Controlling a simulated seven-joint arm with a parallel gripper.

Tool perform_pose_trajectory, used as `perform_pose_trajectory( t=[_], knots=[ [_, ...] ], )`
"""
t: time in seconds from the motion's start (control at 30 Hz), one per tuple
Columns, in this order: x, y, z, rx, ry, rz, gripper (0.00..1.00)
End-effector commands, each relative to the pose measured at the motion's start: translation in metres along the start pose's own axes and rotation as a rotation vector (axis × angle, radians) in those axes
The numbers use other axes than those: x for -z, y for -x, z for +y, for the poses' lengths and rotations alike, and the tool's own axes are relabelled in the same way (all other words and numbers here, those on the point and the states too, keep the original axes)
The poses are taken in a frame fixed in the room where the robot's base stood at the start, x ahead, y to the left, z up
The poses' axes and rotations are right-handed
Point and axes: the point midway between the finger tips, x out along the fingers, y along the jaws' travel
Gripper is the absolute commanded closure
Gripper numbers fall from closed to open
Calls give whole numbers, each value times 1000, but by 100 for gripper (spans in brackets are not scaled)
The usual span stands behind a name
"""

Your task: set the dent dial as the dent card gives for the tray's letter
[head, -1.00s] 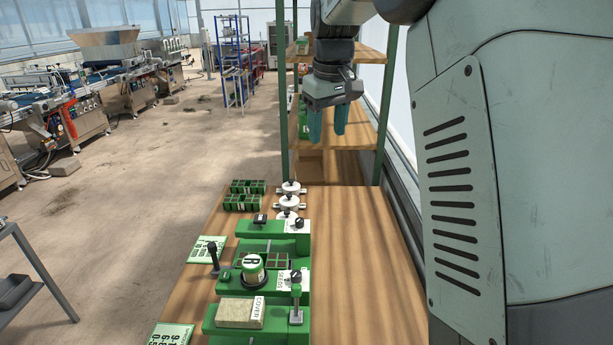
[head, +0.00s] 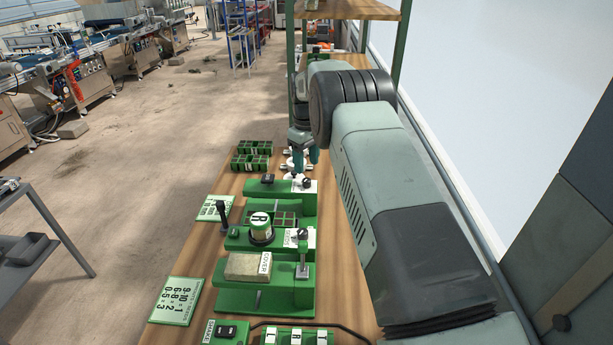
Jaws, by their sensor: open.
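My gripper (head: 305,158) is open and empty, fingers pointing down, above the rear green station (head: 278,194). Just below the fingers is a black knob on a white plate (head: 304,183), likely the dent dial; its label and setting are too small to read. A gap seems to remain between fingertips and knob. A green seed tray (head: 283,220) lies in front of that station; I cannot read a letter on it. A green card with white squares (head: 213,208) lies at the left table edge, its text unreadable; I cannot tell whether it is the dent card.
A block marked COVER (head: 248,266) is nearer. A number card (head: 175,300) lies front left. Lettered keys (head: 296,337) and a switch box (head: 226,332) are at the front. Trays (head: 252,155) stand behind.

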Motion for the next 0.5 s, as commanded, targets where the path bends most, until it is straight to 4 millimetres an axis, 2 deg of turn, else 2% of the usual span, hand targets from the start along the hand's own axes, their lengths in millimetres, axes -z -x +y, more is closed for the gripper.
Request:
perform_pose_trajectory(
  t=[0.03, 0.2, 0.33, 0.5],
  knots=[
    [0, -11, -1, 2, 0, -3, 46],
    [0, -39, 0, 2, 0, -2, 46],
    [0, -51, 0, 0, -1, 0, 46],
    [0, -57, 0, 0, -1, 1, 46]
  ],
)
